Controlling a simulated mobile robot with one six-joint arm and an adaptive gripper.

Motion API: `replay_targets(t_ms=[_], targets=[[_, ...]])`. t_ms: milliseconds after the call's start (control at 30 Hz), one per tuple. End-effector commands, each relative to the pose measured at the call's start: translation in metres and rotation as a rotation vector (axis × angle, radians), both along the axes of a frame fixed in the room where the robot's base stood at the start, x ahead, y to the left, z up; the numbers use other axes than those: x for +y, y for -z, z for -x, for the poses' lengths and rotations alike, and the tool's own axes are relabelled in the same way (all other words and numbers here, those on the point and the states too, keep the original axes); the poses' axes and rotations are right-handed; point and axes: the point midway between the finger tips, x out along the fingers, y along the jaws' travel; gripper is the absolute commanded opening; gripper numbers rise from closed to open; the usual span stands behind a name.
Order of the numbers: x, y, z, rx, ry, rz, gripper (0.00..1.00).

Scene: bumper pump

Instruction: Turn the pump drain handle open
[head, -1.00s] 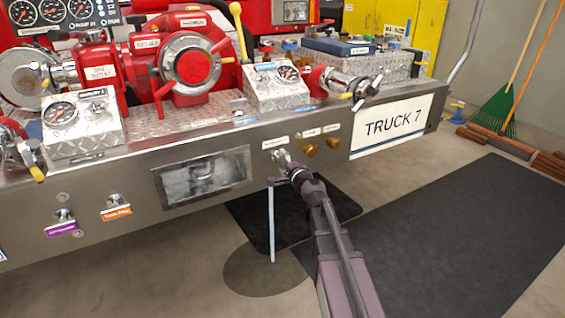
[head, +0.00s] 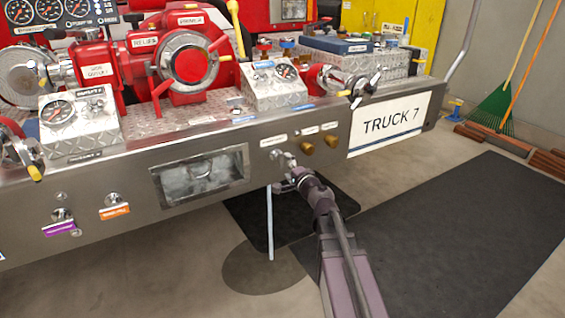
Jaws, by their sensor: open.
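The drain fitting, a small silver handle (head: 289,159), is on the front face of the metal bumper (head: 105,190), below a small white label (head: 273,141) too small to read. My gripper (head: 286,178) is open, just below and in front of the handle; its fingers are small and partly blend with the metal. I cannot tell whether they touch the handle. A thin pale vertical streak (head: 270,225), looking like running water, drops from under the bumper beside my gripper to the floor.
Two brass knobs (head: 332,141) sit right of the handle, before the TRUCK 7 plate (head: 391,119). A recessed window panel (head: 200,174) is to the left. A dark mat (head: 460,235) and a round dark wet-looking patch (head: 262,275) lie on the floor.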

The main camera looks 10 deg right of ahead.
Motion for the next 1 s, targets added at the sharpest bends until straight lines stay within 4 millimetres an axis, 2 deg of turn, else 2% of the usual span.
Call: replay_targets(t_ms=[33,100,400,600,1000], targets=[[-0.003,0.0,0.012,0.0,0.001,0.0,1.0],[-0.006,0.0,0.023,0.0,0.002,0.0,1.0],[-0.019,0.0,0.061,0.0,0.001,0.001,1.0],[-0.023,0.0,0.07,0.0,0.0,0.001,1.0],[-0.023,0.0,0.07,0.0,0.0,0.001,1.0]])
